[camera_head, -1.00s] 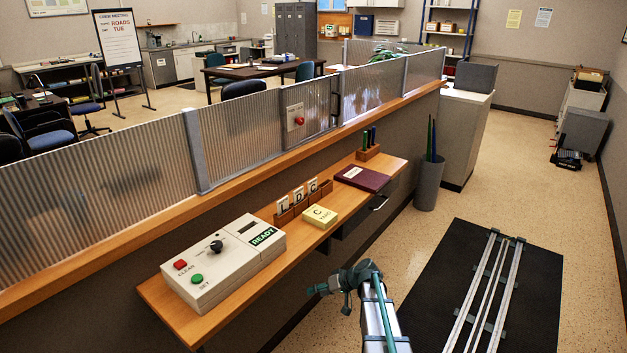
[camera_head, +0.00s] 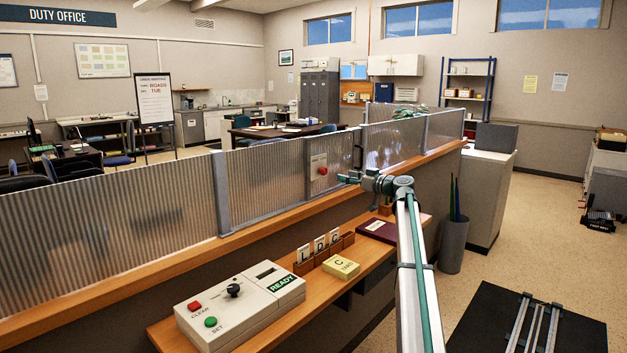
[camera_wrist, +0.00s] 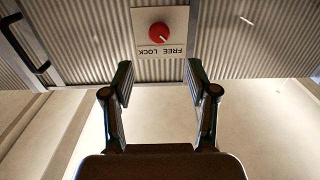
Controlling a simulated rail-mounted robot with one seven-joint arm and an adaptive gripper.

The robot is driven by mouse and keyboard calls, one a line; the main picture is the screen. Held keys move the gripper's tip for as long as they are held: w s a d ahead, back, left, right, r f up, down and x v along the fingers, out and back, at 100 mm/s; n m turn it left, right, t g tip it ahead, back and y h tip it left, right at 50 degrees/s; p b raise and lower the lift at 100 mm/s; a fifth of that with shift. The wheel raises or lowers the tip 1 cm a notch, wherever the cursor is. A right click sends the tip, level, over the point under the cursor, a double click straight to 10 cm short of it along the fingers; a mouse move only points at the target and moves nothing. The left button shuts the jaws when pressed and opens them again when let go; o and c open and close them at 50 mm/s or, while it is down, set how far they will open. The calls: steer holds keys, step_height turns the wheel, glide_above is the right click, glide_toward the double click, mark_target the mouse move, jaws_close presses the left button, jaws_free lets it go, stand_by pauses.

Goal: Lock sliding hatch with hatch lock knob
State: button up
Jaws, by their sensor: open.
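The red hatch lock knob (camera_head: 323,171) sits on a pale plate (camera_head: 318,180) on the corrugated sliding hatch panel (camera_head: 275,180), beside a dark handle (camera_head: 358,156). In the wrist view the knob (camera_wrist: 159,33) shows above the fingers on its plate, with the upside-down words FREE and LOCK. A pale mark on the knob points down right, towards FREE. My gripper (camera_head: 342,178) is just right of the knob in the head view. In the wrist view my gripper (camera_wrist: 160,82) is open and empty, its fingers apart and below the plate, not around the knob.
A wooden ledge (camera_head: 140,258) runs below the hatch panels. The lower shelf (camera_head: 255,335) holds a control box (camera_head: 240,305) with a READY display, letter tiles (camera_head: 318,247), a yellow block (camera_head: 341,267) and a dark red book (camera_head: 378,230). A grey bin (camera_head: 453,245) stands at right.

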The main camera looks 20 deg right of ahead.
mark_target(325, 171)
steer(key=p+x, duration=0.2)
steer(key=x, duration=0.8)
steer(key=shift+w, duration=0.25)
jaws_close()
